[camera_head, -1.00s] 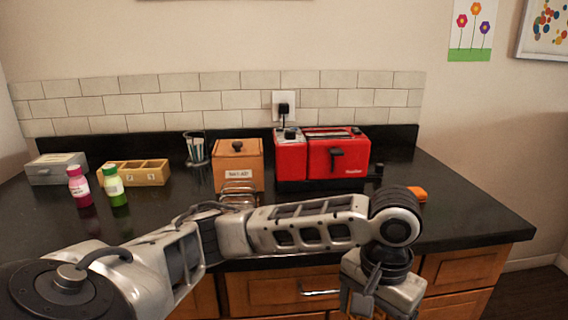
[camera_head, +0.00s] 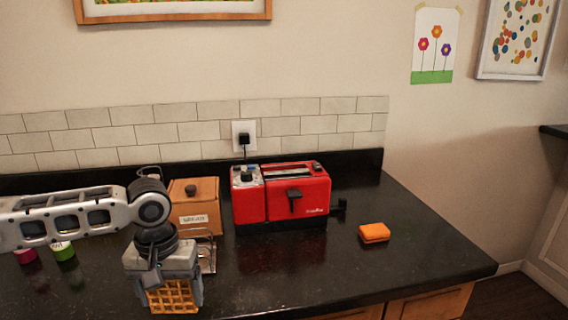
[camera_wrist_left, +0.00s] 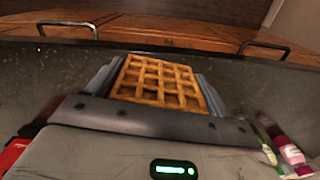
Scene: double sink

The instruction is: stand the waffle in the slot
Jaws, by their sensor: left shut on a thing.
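My left gripper (camera_head: 172,292) is shut on the waffle (camera_head: 172,298), a golden-brown square with a grid. It holds the waffle upright, pointing down, near the counter's front edge. The left wrist view shows the waffle (camera_wrist_left: 160,84) between both fingers. The red toaster (camera_head: 292,200) stands against the backsplash, right of and behind the gripper. A dark slot (camera_head: 287,172) runs along its top. A lever shows on its front. The waffle is apart from the toaster. My right gripper is not in view.
A wooden bread box (camera_head: 195,203) stands left of the toaster, with a wire rack (camera_head: 208,252) in front. An orange sponge-like block (camera_head: 374,232) lies to the right. Pink and green bottles (camera_head: 63,250) are partly behind my arm. The counter before the toaster is clear.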

